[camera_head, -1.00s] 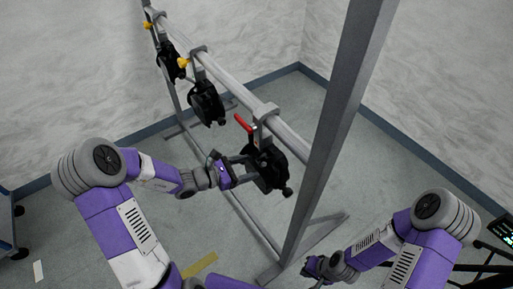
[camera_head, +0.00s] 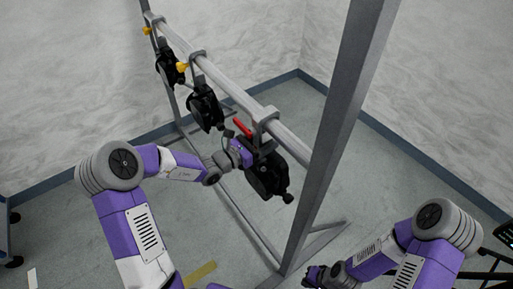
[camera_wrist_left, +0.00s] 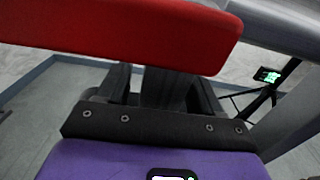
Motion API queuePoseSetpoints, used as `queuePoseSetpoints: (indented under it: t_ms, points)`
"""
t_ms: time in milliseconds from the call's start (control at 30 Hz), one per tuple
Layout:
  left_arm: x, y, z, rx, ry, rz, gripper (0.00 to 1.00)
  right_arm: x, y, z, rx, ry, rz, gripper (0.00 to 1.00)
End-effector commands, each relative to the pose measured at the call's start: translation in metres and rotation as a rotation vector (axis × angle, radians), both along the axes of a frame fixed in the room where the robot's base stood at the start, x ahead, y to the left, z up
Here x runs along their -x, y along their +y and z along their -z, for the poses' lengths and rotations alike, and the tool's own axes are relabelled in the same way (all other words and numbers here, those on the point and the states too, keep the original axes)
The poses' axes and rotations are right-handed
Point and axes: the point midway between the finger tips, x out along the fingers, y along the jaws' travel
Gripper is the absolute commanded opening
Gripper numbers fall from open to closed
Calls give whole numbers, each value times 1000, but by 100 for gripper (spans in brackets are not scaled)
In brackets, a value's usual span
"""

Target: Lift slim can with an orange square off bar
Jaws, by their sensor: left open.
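Three black cans hang by clamps from the grey bar (camera_head: 229,82). The nearest can (camera_head: 268,176) has a red lever (camera_head: 243,128) on its clamp (camera_head: 265,119). I cannot make out an orange square on any can. My left gripper (camera_head: 249,151) is open beside the nearest can's clamp, just below the red lever; contact is unclear. In the left wrist view the red lever (camera_wrist_left: 130,28) crosses above the dark fingers (camera_wrist_left: 160,88). My right gripper (camera_head: 314,274) is low at the front, its jaws unclear.
A thick grey upright (camera_head: 338,120) of the stand rises right of the nearest can, between my arms. The stand's feet (camera_head: 318,238) spread over the floor. Open floor (camera_head: 110,200) lies to the left. A dark frame with a lit panel (camera_head: 506,228) is at the right edge.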

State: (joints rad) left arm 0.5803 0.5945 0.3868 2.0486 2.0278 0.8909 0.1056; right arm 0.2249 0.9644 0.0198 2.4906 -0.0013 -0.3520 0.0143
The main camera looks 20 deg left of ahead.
Motion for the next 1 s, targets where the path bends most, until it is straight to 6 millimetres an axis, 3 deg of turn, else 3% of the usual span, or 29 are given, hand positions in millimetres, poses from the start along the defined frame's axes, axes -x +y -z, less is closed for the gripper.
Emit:
queuePoseSetpoints:
  t_ms: [133,533,1000]
  points:
    - [0,0,0,0,0,0,63,0,0,0,0,0,0,0]
    - [1,0,0,-1,0,1,2,0,0,0,0,0,0,0]
    - [0,-1,-5,2,-12,3,0,0,0,-1,0,0,0,0]
